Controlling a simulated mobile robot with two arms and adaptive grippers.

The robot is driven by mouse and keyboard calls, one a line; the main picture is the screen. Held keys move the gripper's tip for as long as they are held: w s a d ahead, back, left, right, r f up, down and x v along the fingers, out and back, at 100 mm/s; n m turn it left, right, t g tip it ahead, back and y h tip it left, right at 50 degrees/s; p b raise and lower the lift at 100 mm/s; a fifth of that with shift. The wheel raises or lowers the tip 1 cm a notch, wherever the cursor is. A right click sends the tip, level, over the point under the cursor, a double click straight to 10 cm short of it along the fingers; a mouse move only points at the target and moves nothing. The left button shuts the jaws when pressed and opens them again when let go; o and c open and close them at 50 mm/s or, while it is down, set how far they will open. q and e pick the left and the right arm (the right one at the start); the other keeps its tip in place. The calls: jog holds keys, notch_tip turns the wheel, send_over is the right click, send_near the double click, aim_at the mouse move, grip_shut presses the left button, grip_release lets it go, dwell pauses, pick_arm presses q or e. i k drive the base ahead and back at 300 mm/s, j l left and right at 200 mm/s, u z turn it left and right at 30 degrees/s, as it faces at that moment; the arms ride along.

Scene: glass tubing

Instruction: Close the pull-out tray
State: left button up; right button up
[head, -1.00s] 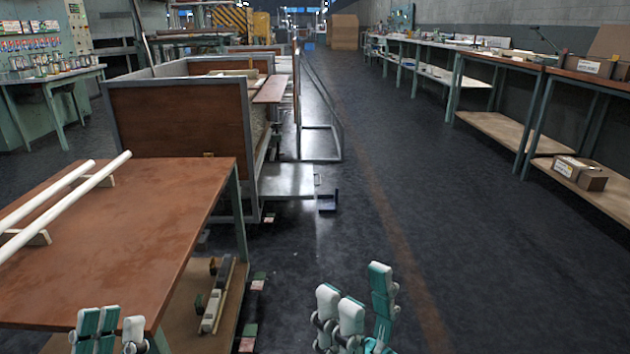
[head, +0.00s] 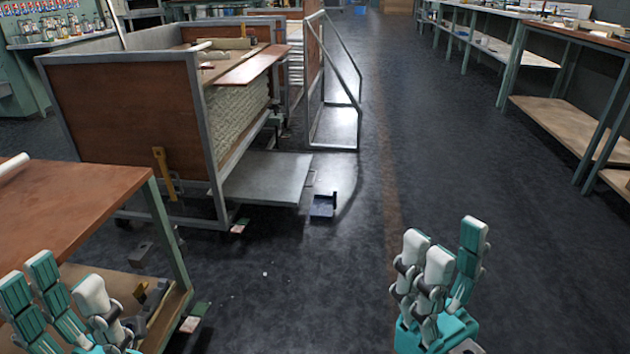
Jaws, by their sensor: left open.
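The pull-out tray (head: 268,180) is a flat grey metal sheet. It sticks out to the right, low down, from under the framed cart (head: 125,110). A small handle (head: 311,179) shows at its outer right edge. My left gripper (head: 65,276) is at the lower left, in front of the brown table; its fingers are apart and empty. My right gripper (head: 446,245) is at the lower right, above open floor; its fingers are apart and empty. Both grippers are well short of the tray and touch nothing that I can see.
A brown table (head: 85,188) with a lower shelf stands at the near left. A small dark blue box (head: 323,206) is on the floor beside the tray's outer edge. A metal rail frame (head: 335,85) stands beyond the tray. Benches line the right; the floor (head: 390,200) between is clear.

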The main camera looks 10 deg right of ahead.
aim_at(270, 177)
jog(key=i+l, duration=0.35)
jog(key=l, duration=0.3)
jog(key=i+u, duration=0.2)
jog(key=u, duration=0.35)
jog(key=i+l+u, duration=0.25)
jog(key=i+l, duration=0.35)
jog(key=i+l+u, duration=0.3)
jog(key=i+l, duration=0.25)
jog(key=l, duration=0.2)
jog(key=i+l, duration=0.4)
jog(key=l, duration=0.1)
